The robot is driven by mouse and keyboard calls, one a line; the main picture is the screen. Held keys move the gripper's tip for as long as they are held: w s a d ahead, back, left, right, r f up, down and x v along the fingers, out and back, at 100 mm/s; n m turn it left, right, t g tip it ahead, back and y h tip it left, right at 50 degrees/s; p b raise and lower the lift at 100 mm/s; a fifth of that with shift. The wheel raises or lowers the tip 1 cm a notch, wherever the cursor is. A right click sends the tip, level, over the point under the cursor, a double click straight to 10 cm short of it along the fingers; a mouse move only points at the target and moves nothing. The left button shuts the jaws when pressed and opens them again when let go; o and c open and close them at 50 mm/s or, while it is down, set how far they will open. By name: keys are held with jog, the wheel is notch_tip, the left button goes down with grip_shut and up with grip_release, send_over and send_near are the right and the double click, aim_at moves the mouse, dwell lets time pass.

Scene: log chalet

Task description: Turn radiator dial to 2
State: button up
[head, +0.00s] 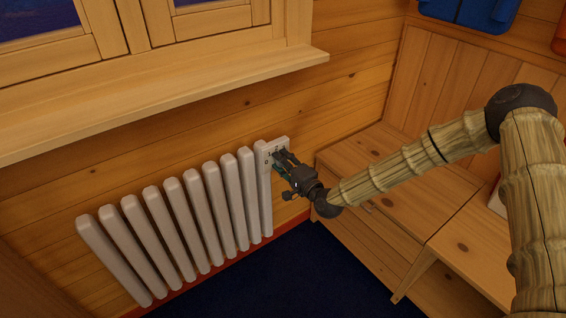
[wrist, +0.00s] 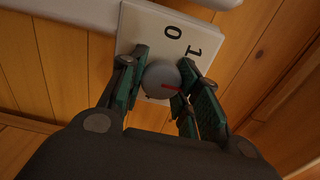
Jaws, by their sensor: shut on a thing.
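The radiator dial (wrist: 158,76) is a round grey knob with a red pointer line, seen in the wrist view. It sits on a white plate (wrist: 150,28) with the printed figures 0 and 1. The red line points to the right of the picture, past the 1 and toward my right-hand finger. That finger covers the part of the plate there, so no 2 can be read. In the head view my gripper (head: 283,159) is at the plate (head: 265,146), hiding the dial.
The white ribbed radiator (head: 188,223) stands left of the plate, against the log wall. A window sill (head: 200,90) juts out above. A wooden bench (head: 375,170) is close on the right. Dark blue floor (head: 290,275) is clear in front.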

jog(key=shift+d, duration=0.1)
jog(key=o, duration=1)
jog(key=shift+s, duration=0.1)
jog(key=v, duration=1.1)
jog(key=shift+s+d, duration=0.25)
